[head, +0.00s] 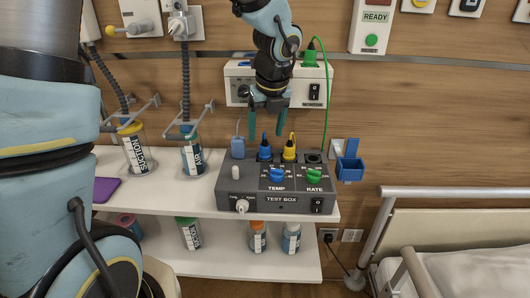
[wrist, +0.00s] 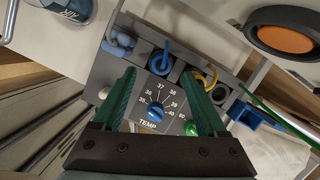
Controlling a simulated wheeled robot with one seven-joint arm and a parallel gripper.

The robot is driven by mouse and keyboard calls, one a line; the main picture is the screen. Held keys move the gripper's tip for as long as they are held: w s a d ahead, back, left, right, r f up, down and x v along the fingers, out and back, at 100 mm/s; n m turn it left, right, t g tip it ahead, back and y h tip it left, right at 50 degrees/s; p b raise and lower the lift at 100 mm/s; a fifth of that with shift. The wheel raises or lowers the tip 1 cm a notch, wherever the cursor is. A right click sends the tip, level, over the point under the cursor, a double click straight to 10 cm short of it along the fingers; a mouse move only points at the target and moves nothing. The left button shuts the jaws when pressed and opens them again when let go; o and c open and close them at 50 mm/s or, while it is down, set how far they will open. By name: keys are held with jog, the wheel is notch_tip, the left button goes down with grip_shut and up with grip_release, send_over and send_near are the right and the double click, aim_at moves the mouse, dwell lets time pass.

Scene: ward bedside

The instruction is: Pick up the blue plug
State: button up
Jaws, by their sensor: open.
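The blue plug (head: 265,150) stands upright in a socket at the back of the grey test box (head: 228,201), above the TEMP dial. It also shows in the wrist view (wrist: 161,62), with its blue handle pointing up the picture. My gripper (head: 265,128) is open and empty, its two green fingers pointing down just above the blue plug in the head view. In the wrist view my gripper (wrist: 158,77) has its fingers to either side of the TEMP dial, with the blue plug beyond, between the fingertip lines.
A yellow plug (head: 290,150) stands close right of the blue one. A pale blue block (head: 238,148) is close left. An empty-looking socket (head: 313,157) is further right. A green cable (head: 326,100) hangs from the wall box (head: 318,73). A blue holder (head: 350,169) is at right.

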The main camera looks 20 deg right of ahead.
aim_at(265, 140)
jog(key=x, duration=0.5)
jog(key=shift+d, duration=0.15)
jog(key=shift+c, duration=0.3)
grip_shut()
